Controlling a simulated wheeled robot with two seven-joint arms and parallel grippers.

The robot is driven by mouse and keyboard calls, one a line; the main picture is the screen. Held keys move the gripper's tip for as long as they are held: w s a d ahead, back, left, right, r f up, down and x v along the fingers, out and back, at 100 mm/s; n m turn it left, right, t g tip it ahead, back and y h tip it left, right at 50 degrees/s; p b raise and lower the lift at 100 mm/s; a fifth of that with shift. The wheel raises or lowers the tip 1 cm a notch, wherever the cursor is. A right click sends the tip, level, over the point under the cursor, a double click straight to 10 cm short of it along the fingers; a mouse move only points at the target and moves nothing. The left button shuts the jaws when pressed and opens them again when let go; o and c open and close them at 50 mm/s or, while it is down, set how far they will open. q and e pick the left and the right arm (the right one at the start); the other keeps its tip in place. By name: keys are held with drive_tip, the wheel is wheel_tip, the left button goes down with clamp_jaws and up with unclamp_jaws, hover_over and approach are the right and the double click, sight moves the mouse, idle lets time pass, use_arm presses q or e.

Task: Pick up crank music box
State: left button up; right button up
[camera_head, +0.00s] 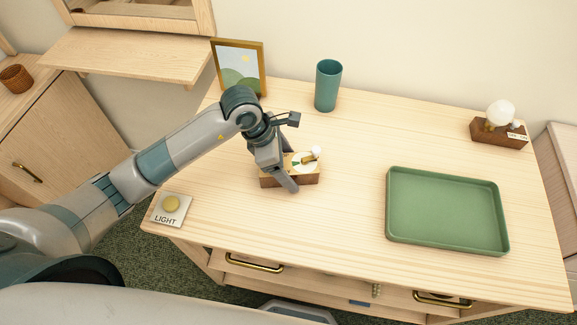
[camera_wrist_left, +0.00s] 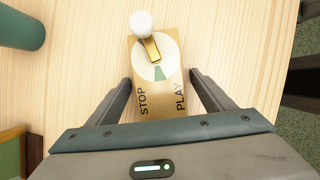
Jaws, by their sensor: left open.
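The crank music box (camera_head: 270,182) is a small wooden box near the middle of the table. In the left wrist view the music box (camera_wrist_left: 160,102) shows a white dial, a brass crank arm with a white knob, and the words STOP and PLAY. My left gripper (camera_head: 287,177) points down over it and hides part of it in the head view. In the left wrist view the fingers of the left gripper (camera_wrist_left: 161,80) are open, one on each side of the box, with a gap showing at each finger. My right gripper is not in view.
A green tray (camera_head: 393,232) lies to the right on the table. A teal cup (camera_head: 328,86) and a picture frame (camera_head: 262,70) stand behind. A wooden block with a white globe (camera_head: 498,133) is at the back right. A LIGHT button (camera_head: 171,206) sits at the left edge.

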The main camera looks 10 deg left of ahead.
sight(294, 162)
use_arm(q)
drive_tip(key=c, duration=1.4)
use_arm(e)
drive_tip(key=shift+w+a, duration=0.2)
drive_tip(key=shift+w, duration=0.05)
use_arm(q)
drive_tip(key=shift+r, duration=0.1)
drive_tip(key=shift+r, duration=0.15)
drive_tip(key=shift+r+b, duration=0.45)
drive_tip(key=shift+r, duration=0.2)
wheel_tip(294, 162, up, 2)
drive_tip(key=shift+w+r+b, duration=0.1)
drive_tip(key=shift+r+b, duration=0.1)
drive_tip(key=shift+b, duration=0.4)
drive_tip(key=d+r+b, duration=0.1)
drive_tip(key=d+r, duration=0.2)
drive_tip(key=d, duration=0.2)
drive_tip(key=s+d+r+b, duration=0.1)
drive_tip(key=d+r+b, duration=0.1)
drive_tip(key=d+r, duration=0.2)
drive_tip(key=shift+d, duration=1.3)
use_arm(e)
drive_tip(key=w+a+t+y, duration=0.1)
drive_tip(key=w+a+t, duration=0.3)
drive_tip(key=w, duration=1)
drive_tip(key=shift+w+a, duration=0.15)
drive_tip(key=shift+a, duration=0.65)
